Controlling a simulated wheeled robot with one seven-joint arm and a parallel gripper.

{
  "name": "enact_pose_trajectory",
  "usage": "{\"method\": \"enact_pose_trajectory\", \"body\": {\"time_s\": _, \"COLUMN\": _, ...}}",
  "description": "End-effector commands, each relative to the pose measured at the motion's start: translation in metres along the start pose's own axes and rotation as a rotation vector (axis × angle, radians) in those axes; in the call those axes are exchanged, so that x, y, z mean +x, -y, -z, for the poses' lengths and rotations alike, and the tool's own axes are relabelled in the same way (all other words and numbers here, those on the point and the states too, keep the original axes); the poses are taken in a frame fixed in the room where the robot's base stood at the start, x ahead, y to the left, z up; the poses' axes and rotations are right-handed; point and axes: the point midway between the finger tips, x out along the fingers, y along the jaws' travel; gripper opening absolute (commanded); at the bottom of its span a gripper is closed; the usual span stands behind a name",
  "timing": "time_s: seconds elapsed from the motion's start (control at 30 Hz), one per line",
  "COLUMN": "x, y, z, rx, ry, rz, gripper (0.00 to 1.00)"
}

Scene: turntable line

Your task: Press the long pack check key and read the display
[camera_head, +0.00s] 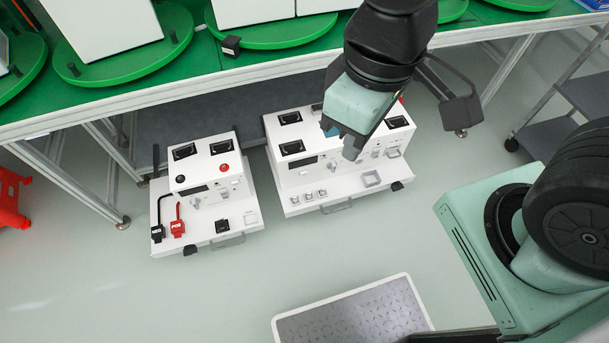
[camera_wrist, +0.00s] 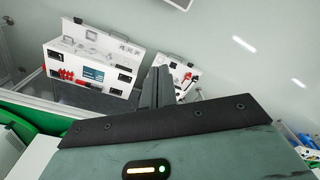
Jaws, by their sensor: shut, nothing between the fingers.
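Two white test units stand side by side below the green line: a larger one (camera_head: 286,170) and a smaller one (camera_head: 212,208) to its left. The larger unit has a dark display strip (camera_head: 302,162) and small controls on its front. The smaller unit has a dark display strip (camera_head: 196,189) and red and black clip leads (camera_head: 177,228). No reading is legible, and I cannot tell which control is the long pack check key. My gripper (camera_head: 345,145) is over the larger unit, hiding part of its top and front. In the wrist view its fingers (camera_wrist: 158,87) are together and empty.
Green turntables (camera_head: 115,68) carrying white boxes line the bench at the back. A grey textured tray (camera_head: 350,315) is at the bottom, and a grey cart (camera_head: 580,95) stands at the right. The pale floor (camera_head: 310,245) in front of the units is clear.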

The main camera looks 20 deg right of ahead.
Motion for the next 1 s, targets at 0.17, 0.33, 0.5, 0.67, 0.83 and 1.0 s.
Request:
{"method": "enact_pose_trajectory", "body": {"time_s": 0.17, "x": 0.031, "y": -0.007, "z": 0.009, "rx": 0.054, "ry": -0.023, "rz": 0.003, "gripper": 0.0}}
{"method": "enact_pose_trajectory", "body": {"time_s": 0.33, "x": 0.086, "y": -0.021, "z": 0.031, "rx": 0.175, "ry": -0.08, "rz": 0.01, "gripper": 0.0}}
{"method": "enact_pose_trajectory", "body": {"time_s": 0.5, "x": 0.143, "y": -0.039, "z": 0.054, "rx": 0.311, "ry": -0.148, "rz": 0.019, "gripper": 0.0}}
{"method": "enact_pose_trajectory", "body": {"time_s": 0.67, "x": 0.196, "y": -0.057, "z": 0.074, "rx": 0.44, "ry": -0.21, "rz": 0.031, "gripper": 0.0}}
{"method": "enact_pose_trajectory", "body": {"time_s": 0.83, "x": 0.253, "y": -0.077, "z": 0.092, "rx": 0.572, "ry": -0.276, "rz": 0.047, "gripper": 0.0}}
{"method": "enact_pose_trajectory", "body": {"time_s": 1.0, "x": 0.31, "y": -0.098, "z": 0.108, "rx": 0.699, "ry": -0.341, "rz": 0.066, "gripper": 0.0}}
